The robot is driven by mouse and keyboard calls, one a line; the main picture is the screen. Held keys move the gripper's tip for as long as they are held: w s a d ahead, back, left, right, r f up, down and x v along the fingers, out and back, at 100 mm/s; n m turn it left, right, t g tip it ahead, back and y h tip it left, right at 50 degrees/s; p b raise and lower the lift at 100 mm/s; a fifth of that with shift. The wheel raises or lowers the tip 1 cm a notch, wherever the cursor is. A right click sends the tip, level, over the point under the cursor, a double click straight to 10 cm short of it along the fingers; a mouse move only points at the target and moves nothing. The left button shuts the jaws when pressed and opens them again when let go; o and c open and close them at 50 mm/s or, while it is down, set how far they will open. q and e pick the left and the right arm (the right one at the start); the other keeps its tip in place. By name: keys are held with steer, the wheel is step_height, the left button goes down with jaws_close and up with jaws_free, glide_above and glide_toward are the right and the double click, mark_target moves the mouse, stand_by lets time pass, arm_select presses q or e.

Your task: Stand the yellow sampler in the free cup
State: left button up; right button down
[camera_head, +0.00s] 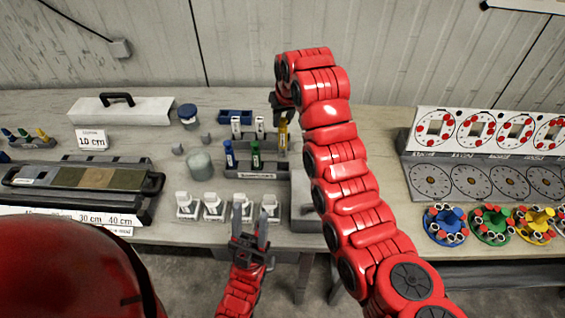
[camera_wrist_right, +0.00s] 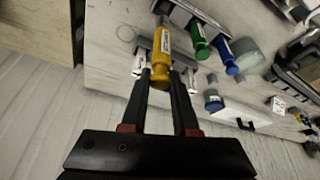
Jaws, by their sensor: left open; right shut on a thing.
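The yellow sampler (camera_head: 283,132) is upright or nearly so in my right gripper (camera_head: 284,102), whose fingers are shut on its upper part. In the right wrist view the yellow sampler (camera_wrist_right: 161,62) lies between the two fingers (camera_wrist_right: 162,82). The grey front rack (camera_head: 250,175) holds a blue sampler (camera_head: 229,154) and a green sampler (camera_head: 255,155). Its right end beside the green one shows no sampler standing in it; the cup itself is unclear. I cannot tell whether the yellow sampler touches a rack. My left gripper (camera_head: 249,222) is open and empty near the front table edge.
Several white-topped items (camera_head: 212,206) stand in a row in front of the front rack. A grey jar (camera_head: 200,165) stands left. Dial boards (camera_head: 450,180) and coloured holders (camera_head: 492,225) are at right.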

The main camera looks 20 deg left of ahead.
step_height(320, 180, down, 9)
steer(key=p, duration=0.4)
steer(key=shift+r, duration=0.15)
steer(key=shift+f+b, duration=0.3)
steer(key=c, duration=0.7)
jaws_free()
steer(key=shift+r, duration=0.25)
steer(key=b+v, duration=0.2)
steer(key=v, duration=0.3)
steer(key=shift+r, duration=0.1)
steer(key=p, duration=0.4)
glide_toward(285, 137)
steer(key=f, duration=0.2)
steer(key=shift+a+r, duration=0.2)
steer(key=shift+a, duration=0.1)
